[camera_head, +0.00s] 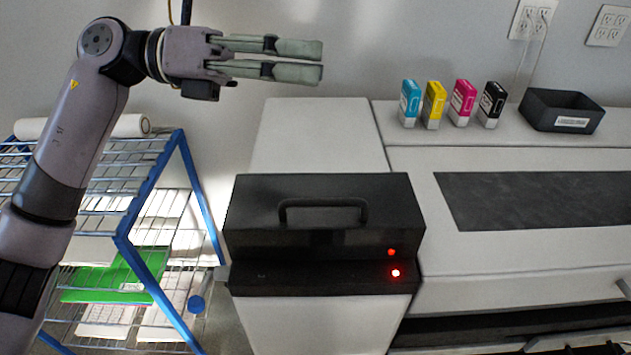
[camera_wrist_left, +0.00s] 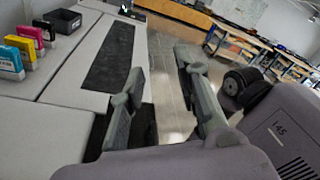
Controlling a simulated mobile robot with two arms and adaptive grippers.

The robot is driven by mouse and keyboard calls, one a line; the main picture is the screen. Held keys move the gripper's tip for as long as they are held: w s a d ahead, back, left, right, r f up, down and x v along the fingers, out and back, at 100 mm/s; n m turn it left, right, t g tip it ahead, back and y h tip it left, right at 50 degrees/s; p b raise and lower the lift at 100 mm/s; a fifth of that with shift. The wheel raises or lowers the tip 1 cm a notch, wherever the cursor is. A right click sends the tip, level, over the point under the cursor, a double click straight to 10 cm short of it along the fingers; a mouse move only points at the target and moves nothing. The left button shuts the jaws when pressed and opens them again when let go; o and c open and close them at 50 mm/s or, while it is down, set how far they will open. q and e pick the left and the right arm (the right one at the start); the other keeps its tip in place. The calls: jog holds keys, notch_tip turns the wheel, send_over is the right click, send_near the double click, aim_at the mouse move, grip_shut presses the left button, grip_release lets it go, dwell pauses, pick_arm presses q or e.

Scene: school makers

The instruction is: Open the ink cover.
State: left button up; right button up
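The ink cover (camera_head: 330,192) is a black lid with a raised handle (camera_head: 322,203) on the left end of a large white printer (camera_head: 310,135). It looks closed. Two red lights glow at its lower right. My left gripper (camera_head: 315,60) is up near the wall, above and apart from the cover, with its fingers pointing right. It is open and empty, and both fingers also show apart in the left wrist view (camera_wrist_left: 160,65). The cover cannot be made out in the left wrist view. My right gripper is not in view.
Cyan (camera_head: 409,103), yellow (camera_head: 433,104), magenta (camera_head: 461,102) and black (camera_head: 491,104) cartridges stand on the printer top beside a black bin (camera_head: 562,111). A blue-framed wire rack (camera_head: 150,190) stands left of the printer. The space above the cover is clear.

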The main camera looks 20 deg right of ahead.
pick_arm(q)
jog(key=s+a+r+m+t+y, duration=0.1)
jog(key=s+a+m+t+y, duration=0.1)
jog(key=s+m+t+y, duration=0.3)
jog(key=t+y, duration=0.3)
jog(key=y, duration=0.3)
send_near(322, 200)
jog(key=p+x, duration=0.3)
jog(key=x, duration=0.4)
jog(key=shift+d+f+p, duration=0.2)
jog(key=shift+f+p, duration=0.15)
jog(key=shift+p, duration=0.05)
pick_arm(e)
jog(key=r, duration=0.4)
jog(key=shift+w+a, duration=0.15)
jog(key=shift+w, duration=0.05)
pick_arm(q)
jog(key=shift+c, duration=0.4)
grip_shut()
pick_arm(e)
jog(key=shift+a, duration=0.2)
